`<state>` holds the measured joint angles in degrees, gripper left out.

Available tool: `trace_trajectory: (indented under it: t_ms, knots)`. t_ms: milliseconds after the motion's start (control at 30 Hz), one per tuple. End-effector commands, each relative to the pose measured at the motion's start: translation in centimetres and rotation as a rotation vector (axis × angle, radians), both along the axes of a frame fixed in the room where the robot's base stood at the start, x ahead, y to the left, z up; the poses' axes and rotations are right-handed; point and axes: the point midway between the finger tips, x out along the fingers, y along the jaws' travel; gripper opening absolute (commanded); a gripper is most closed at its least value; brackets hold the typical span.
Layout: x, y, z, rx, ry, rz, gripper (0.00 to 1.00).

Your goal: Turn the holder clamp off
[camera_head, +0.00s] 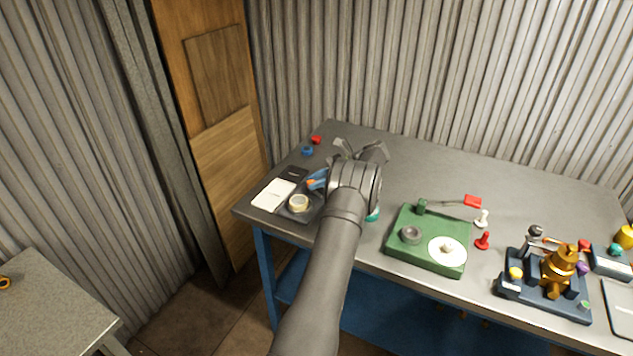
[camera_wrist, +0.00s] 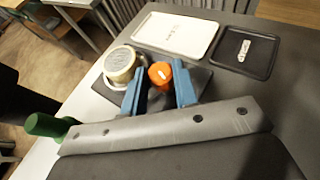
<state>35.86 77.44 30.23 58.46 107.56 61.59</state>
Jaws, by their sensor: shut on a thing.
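My gripper (camera_wrist: 160,84) has blue fingers and is shut on a round orange knob (camera_wrist: 160,72), whose top shows between the fingertips. In the head view my gripper (camera_head: 317,180) is over the left part of the table, by a dark holder base (camera_head: 303,217). A cream, round, ring-like piece (camera_wrist: 121,64) sits on this base, beside the knob; it also shows in the head view (camera_head: 299,203). My fingers hide the knob's lower part. No label shows whether the knob is the holder clamp, and its turn position cannot be told.
A white tray (camera_head: 273,195) and a small dark tray (camera_wrist: 245,51) lie close by. A green fixture (camera_head: 428,259) with a white disc stands right of my arm. A dark fixture with a brass valve (camera_head: 561,264) is farther right. The back middle of the table is mostly clear.

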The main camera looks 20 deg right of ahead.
Motion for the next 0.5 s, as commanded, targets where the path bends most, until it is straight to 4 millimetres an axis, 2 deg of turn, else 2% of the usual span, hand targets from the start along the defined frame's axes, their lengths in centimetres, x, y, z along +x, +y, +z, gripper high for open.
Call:
trace_trajectory:
  t_ms: [500]
  knots:
    - [0.12,0.17,0.02,0.002,-0.001,0.067,0.04]
